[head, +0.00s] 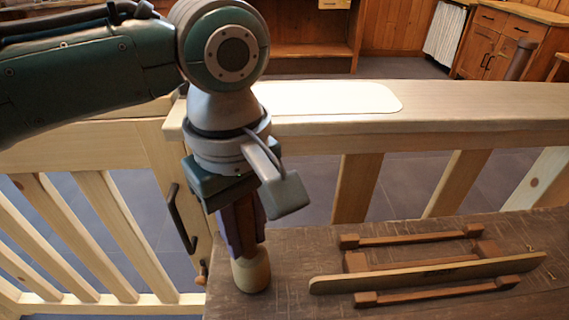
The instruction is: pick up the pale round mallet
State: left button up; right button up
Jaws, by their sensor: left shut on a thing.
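The pale round mallet (251,272) is a light wooden, rounded piece at the near left corner of the dark bench top (290,250). Only its lower part shows, directly under my left gripper (243,238). The gripper points down and its jaws are shut on the mallet, hiding its upper part. The mallet looks upright. I cannot tell whether its bottom touches the bench top. My right gripper is not in view.
A brown wooden rack (415,263) with a long pale strip (425,273) lies on the bench top to the right. A pale wooden rail (450,98) with slats stands behind. A gate with a dark handle (178,215) is at left.

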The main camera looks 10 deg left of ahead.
pick_arm(q)
grip_shut()
dwell(0.8)
jog(key=shift+r, duration=0.15)
notch_tip(320, 180, up, 20)
jog(key=p, duration=0.6)
jog(key=shift+o, duration=1.2)
grip_release()
grip_shut()
